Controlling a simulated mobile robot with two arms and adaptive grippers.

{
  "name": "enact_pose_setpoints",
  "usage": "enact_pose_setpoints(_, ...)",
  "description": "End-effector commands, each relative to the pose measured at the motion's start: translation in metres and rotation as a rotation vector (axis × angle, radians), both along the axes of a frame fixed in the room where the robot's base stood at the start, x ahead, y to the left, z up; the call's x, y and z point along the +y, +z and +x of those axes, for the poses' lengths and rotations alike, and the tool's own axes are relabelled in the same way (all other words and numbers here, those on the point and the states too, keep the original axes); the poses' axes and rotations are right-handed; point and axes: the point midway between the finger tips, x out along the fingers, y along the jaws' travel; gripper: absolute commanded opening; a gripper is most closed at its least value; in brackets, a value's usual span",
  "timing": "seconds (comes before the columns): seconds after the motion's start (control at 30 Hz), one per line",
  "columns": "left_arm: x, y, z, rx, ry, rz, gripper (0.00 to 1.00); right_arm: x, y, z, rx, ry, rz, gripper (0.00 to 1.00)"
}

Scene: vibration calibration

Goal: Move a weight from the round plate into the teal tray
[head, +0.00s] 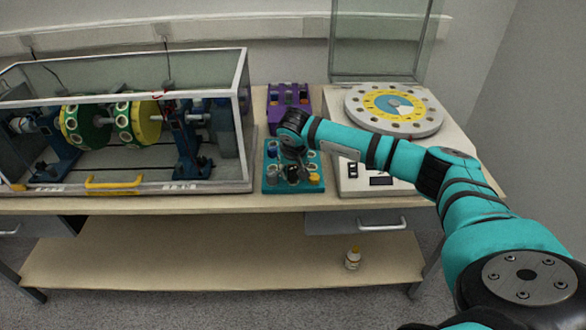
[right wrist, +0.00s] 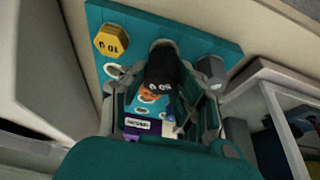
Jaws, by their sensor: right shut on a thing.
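The round plate (head: 432,127), white with a yellow ring and a rim of holes, sits on a white machine at the right of the head view. The teal tray (head: 270,184) lies on the bench left of that machine. It also shows in the right wrist view (right wrist: 222,48). My right gripper (head: 292,170) is over the tray, shut on a black weight (right wrist: 161,68) between its fingers. I cannot tell whether the weight touches the tray. A yellow hexagonal weight (right wrist: 111,41) and a grey weight (right wrist: 210,67) stand in the tray. My left gripper is out of view.
A glass-walled case (head: 218,186) with a green-disc rotor stands left of the tray. A purple box (head: 284,95) lies behind the tray. A tall clear panel (head: 378,45) rises behind the plate. A small bottle (head: 352,260) stands on the lower shelf.

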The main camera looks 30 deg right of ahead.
Motion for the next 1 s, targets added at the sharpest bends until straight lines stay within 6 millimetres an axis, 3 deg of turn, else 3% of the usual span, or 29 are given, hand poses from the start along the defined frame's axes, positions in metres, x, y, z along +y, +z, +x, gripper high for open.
enact_pose_setpoints(0.77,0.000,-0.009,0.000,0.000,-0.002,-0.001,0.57,0.000,-0.011,0.000,0.000,0.000,0.001,0.00)
enact_pose_setpoints(0.8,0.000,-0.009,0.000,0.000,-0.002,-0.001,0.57,0.000,-0.011,0.000,-0.001,0.000,0.000,0.32)
enact_pose_setpoints(1.0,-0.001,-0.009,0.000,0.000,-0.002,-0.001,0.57,0.000,-0.011,0.000,0.000,0.000,0.001,0.56)
